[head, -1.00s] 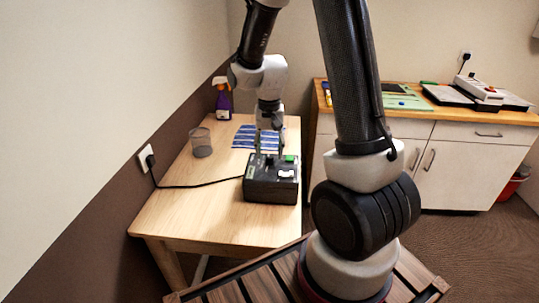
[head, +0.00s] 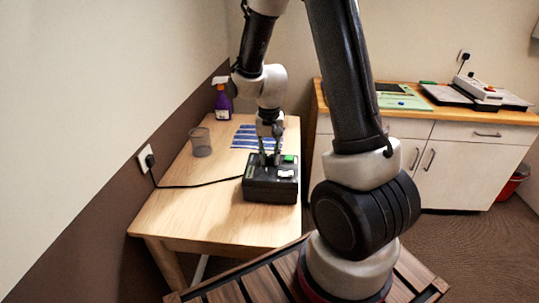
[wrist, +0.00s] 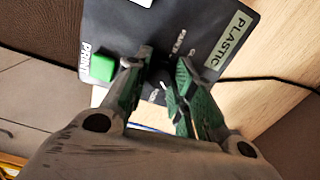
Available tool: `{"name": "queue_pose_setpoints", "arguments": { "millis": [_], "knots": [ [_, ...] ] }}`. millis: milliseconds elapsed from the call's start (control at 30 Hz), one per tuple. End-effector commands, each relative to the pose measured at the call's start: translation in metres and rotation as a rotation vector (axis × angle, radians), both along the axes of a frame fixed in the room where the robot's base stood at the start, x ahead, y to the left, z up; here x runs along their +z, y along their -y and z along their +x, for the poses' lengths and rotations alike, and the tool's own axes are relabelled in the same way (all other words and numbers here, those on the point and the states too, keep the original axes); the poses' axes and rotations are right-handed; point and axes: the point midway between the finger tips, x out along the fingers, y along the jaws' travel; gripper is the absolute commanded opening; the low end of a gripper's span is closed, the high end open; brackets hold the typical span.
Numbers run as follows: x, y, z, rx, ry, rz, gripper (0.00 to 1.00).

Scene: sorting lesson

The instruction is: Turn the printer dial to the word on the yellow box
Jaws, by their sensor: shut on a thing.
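The printer (head: 270,192) is a black box near the right edge of the wooden table. In the wrist view the printer's top (wrist: 200,18) bears a pale label reading PLASTIC (wrist: 229,40) and a green button (wrist: 103,67) beside the word PRINT. My gripper (head: 269,161) points down onto the printer's top. In the wrist view my gripper (wrist: 160,70) has its green-padded fingers on either side of the dark dial (wrist: 160,82) and is shut on it. The fingers partly hide the dial and its small words; its setting is unreadable. I cannot make out a yellow box.
A clear cup (head: 201,142), a purple spray bottle (head: 222,103) and blue strips (head: 246,137) are on the table (head: 195,222). A black cable (head: 200,186) runs from the printer to a wall socket. A cabinet (head: 455,160) stands at the right.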

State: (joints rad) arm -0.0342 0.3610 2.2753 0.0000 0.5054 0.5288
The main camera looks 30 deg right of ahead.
Motion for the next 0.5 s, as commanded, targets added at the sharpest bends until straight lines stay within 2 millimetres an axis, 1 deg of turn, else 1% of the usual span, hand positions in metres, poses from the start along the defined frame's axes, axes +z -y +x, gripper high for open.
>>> {"name": "queue_pose_setpoints", "arguments": {
  "millis": [233, 500],
  "knots": [
    [0.0003, 0.0, 0.0002, 0.092, 0.0, 0.0, 0.01],
    [0.0003, 0.0, 0.0002, 0.297, 0.0, 0.0, 0.01]
  ]
}}
